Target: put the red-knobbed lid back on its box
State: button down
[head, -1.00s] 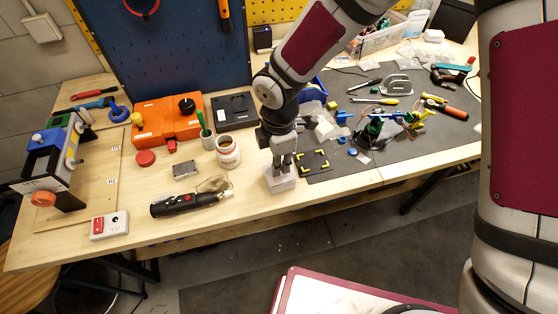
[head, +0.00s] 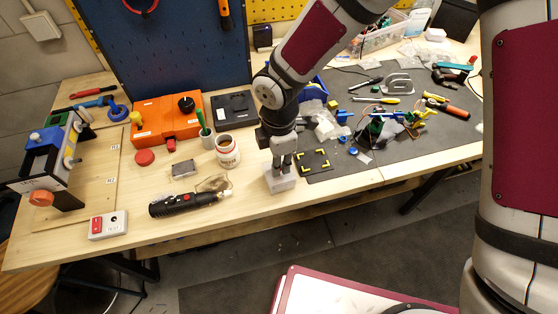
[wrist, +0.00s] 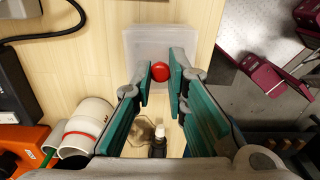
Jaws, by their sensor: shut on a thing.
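A pale, whitish square box (head: 280,182) stands at the table's front edge in the head view, directly below my gripper (head: 281,164). In the wrist view, the round red knob (wrist: 160,71) sits between the two teal fingertips of my gripper (wrist: 159,84), which is shut on it. The pale square lid (wrist: 158,41) shows beyond the fingertips around the knob. Lid and box look lined up from above; I cannot tell whether the lid is seated or slightly raised. The fingers hide the knob in the head view.
A black torch-like tool (head: 186,202) lies left of the box. A white jar (head: 227,155) stands behind it, near a small grey case (head: 184,169). An orange box (head: 166,121) is farther back. A dark mat (head: 420,140) with tools and parts lies to the right.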

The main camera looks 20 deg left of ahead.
jog(key=c, duration=1)
grip_release()
jog(key=shift+c, duration=0.2)
jog(key=shift+r+p, duration=1.1)
jog(key=shift+r, duration=2.35)
grip_shut()
